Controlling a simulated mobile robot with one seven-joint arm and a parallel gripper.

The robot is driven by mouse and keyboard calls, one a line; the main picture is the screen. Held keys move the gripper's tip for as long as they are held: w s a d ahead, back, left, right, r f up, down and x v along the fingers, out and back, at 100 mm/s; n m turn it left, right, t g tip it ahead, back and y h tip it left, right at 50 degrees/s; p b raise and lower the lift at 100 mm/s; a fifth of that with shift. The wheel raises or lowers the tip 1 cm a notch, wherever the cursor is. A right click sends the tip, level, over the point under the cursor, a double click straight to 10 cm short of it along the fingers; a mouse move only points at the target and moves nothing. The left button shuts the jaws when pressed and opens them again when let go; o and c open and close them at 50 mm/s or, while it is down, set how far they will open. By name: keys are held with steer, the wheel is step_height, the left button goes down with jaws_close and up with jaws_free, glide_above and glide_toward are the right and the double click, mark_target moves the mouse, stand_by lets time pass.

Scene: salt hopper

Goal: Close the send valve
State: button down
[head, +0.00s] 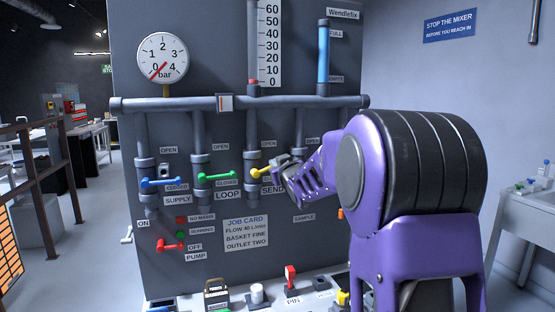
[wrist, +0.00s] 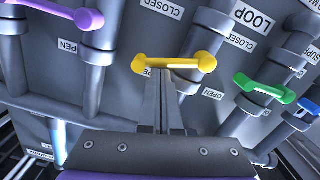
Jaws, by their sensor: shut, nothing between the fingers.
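The yellow send valve handle (head: 263,172) is on the third pipe of the panel, above the SEND label (head: 272,189). It points sideways to the right, tilted slightly up. In the wrist view the yellow handle (wrist: 174,62) lies nearly level across the picture. My gripper (head: 285,163) is at the handle's right end, its fingers shut and empty. In the wrist view the closed fingertips (wrist: 162,73) are right at the handle's underside; I cannot tell whether they touch. The handle and gripper partly hide a label there.
Left of it are the green loop handle (head: 216,177) and blue supply handle (head: 161,183), both sideways. A purple handle (wrist: 58,12) is close by in the wrist view. The red pump handle (head: 170,246) is lower left. The gauge (head: 163,58) needle points near 0.

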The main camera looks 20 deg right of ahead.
steer(key=shift+d+f+m, duration=0.25)
steer(key=shift+f+m, duration=0.5)
steer(key=shift+m, duration=0.25)
steer(key=shift+d+f, duration=0.1)
steer(key=shift+f, duration=0.05)
